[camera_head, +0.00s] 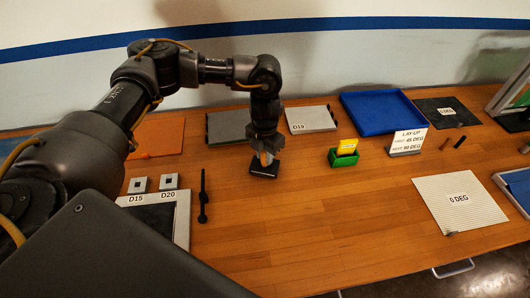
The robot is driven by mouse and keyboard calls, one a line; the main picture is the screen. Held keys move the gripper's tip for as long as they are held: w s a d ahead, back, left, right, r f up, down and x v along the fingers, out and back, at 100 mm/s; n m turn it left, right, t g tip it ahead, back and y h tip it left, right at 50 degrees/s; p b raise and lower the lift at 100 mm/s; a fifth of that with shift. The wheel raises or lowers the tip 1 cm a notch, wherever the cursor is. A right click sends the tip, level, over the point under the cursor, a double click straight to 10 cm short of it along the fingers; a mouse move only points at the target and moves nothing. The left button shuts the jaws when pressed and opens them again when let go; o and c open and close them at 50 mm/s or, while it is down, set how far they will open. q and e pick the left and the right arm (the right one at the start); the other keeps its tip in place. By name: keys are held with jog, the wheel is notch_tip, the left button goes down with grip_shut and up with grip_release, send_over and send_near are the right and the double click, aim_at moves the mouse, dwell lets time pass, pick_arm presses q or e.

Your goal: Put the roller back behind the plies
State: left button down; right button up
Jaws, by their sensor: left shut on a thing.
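My left gripper (265,160) points down over the middle of the table, shut on a small tan part. A flat black block (262,172) lies right below the fingers; whether it joins the tan part I cannot tell. My right gripper is not in view.
A blue tray (378,112), a LAY-UP sign (407,141) and a green holder with a yellow card (343,160) stand right of the gripper. Grey plates (228,126) lie behind it. A black long tool (203,195) lies left. The front middle of the table is clear.

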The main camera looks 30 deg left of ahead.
pick_arm(q)
jog(key=c, duration=1.6)
grip_release()
jog(key=shift+f, duration=0.2)
jog(key=o, duration=0.4)
jog(key=shift+o, duration=0.2)
jog(key=shift+r, duration=0.1)
